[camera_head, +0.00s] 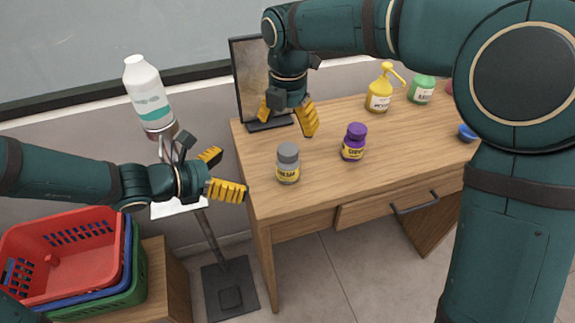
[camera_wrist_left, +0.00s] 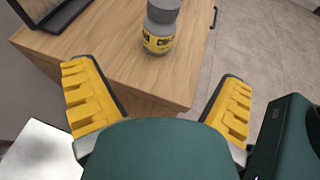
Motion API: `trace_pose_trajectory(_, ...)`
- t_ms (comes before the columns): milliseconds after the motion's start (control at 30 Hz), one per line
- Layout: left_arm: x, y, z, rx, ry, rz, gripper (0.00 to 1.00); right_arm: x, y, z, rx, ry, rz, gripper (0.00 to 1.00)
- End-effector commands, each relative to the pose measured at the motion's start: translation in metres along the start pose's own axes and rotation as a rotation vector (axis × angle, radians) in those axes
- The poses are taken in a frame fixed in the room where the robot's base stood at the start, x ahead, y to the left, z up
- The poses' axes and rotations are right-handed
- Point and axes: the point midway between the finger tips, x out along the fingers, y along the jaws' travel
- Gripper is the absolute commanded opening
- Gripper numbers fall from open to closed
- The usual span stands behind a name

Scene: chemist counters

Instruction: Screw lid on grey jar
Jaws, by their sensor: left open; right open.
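The grey jar (camera_head: 288,165) stands upright near the left end of the wooden counter, with a yellow label and a grey lid on top. In the left wrist view the grey jar (camera_wrist_left: 160,30) stands ahead, between and beyond the fingers, its top cut off by the frame. My left gripper (camera_head: 225,172) is open and empty, off the counter's left edge, pointing at the jar without touching it. My right gripper (camera_head: 288,118) is open and empty, above and behind the jar, with its fingers pointing down. Whether the lid is tight cannot be told.
A purple jar (camera_head: 354,142) stands right of the grey one. A yellow pump bottle (camera_head: 380,90) and a green bottle (camera_head: 421,90) stand farther back. A dark-framed screen (camera_head: 249,80) is behind my right gripper. Stacked baskets (camera_head: 65,255) sit at lower left.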

Motion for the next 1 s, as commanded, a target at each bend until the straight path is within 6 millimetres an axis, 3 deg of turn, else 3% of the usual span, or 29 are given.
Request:
trace_pose_trajectory(267, 0.027, -0.001, 0.0, -0.001, -0.002, -0.005, 0.96, 0.0, 0.0, 0.0, 0.0, 0.0, 0.0, 0.77)
trace_pose_trajectory(800, 0.118, -0.001, 0.001, -0.002, -0.001, -0.005, 0.96, 0.0, 0.0, 0.0, 0.0, 0.0, 0.0, 0.77)
trace_pose_trajectory(1000, 0.134, 0.0, 0.001, 0.0, -0.001, -0.002, 0.96, 0.0, 0.0, 0.0, 0.0, 0.0, 0.0, 0.77)
